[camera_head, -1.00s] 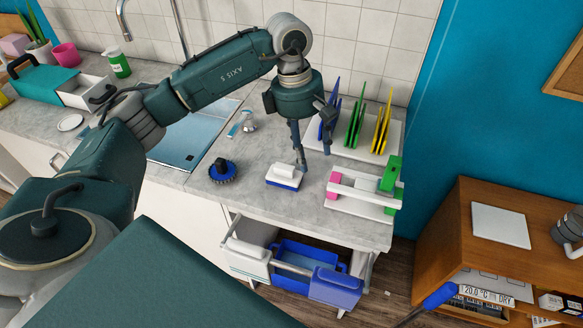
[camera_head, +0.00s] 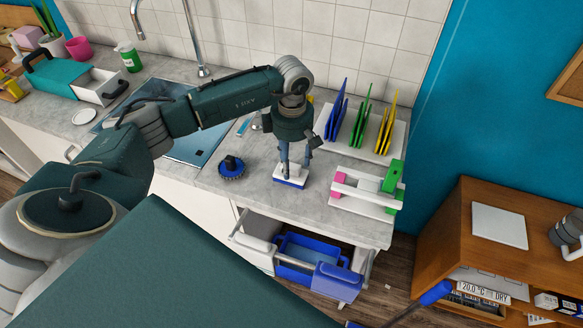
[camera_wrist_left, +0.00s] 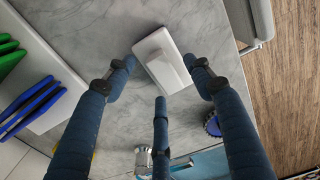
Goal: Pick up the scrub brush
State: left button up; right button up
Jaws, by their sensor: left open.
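The scrub brush, a white block with a blue underside (camera_head: 290,179), lies on the grey counter. It also shows in the left wrist view as a white block (camera_wrist_left: 168,58). My left gripper (camera_head: 293,166) points down over it, close to its top. In the left wrist view the fingers of my left gripper (camera_wrist_left: 161,77) are spread, with one on each side of the block and a third below it. The fingers look empty; whether any touches the block I cannot tell. My right gripper is in no view.
A round blue brush with a black knob (camera_head: 232,168) stands left of the block. A white rack with pink and green parts (camera_head: 368,188) is to the right. A rack of coloured boards (camera_head: 361,125) stands behind. An open drawer with blue bins (camera_head: 310,262) is below.

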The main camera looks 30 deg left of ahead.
pick_arm(q)
jog(key=shift+f, duration=0.3)
jog(key=c, duration=1.3)
jog(key=shift+o, duration=0.2)
jog(key=shift+r, duration=0.1)
jog(key=shift+r, duration=0.1)
notch_tip(320, 180, up, 13)
jog(key=b, duration=0.4)
notch_tip(320, 180, up, 7)
send_over(292, 164)
jog(key=shift+f, duration=0.2)
